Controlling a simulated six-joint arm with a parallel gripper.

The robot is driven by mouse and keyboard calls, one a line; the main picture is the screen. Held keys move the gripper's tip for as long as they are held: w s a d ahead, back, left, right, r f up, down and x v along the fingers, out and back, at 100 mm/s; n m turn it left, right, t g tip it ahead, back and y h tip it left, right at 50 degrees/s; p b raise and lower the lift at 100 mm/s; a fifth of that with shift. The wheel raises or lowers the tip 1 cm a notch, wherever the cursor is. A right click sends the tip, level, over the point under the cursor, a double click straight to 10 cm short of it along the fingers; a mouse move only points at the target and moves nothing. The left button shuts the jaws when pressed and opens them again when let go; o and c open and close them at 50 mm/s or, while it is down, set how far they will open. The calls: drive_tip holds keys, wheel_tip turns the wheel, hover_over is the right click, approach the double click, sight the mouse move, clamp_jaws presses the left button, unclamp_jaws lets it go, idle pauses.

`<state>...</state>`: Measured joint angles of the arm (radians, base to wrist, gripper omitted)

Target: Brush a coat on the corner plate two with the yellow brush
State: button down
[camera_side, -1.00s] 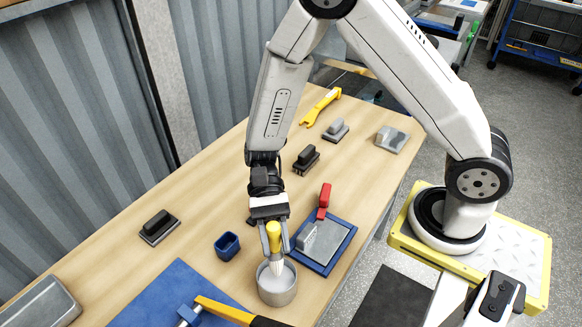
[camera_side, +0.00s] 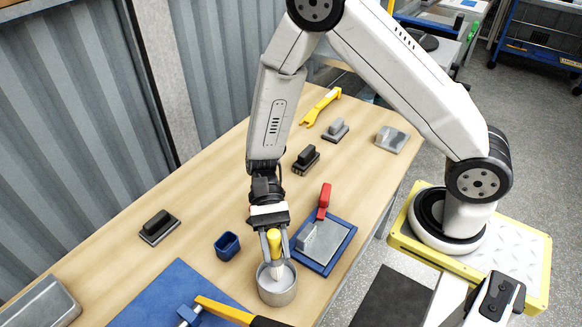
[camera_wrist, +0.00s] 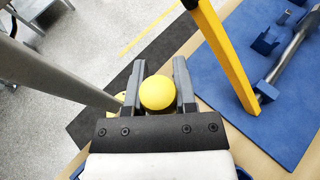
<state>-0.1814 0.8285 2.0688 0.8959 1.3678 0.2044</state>
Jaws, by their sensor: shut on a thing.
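My gripper (camera_side: 275,256) is shut on the yellow brush (camera_side: 274,240), which hangs about upright with its pale bristles down inside the round grey pot (camera_side: 278,296). The bristle tips are hidden in the pot. In the wrist view the round yellow handle end (camera_wrist: 158,92) sits between my two gripper fingers (camera_wrist: 158,80). Another grey plate with a raised side (camera_side: 392,139) lies at the far right. I see no marking telling which is corner plate two.
A red-handled tool (camera_side: 324,196) lies at the tray's back edge. A small blue cup (camera_side: 227,245) stands left of the pot. A yellow-handled tool (camera_side: 225,309) lies across the blue mat (camera_side: 160,290) in front.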

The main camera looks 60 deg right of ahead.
sight(277, 263)
drive_tip(key=shift+f, duration=2.95)
drive_tip(key=shift+r, duration=0.1)
wheel_tip(277, 263, up, 11)
idle(2.2)
drive_tip(key=shift+s, duration=0.1)
idle(0.4)
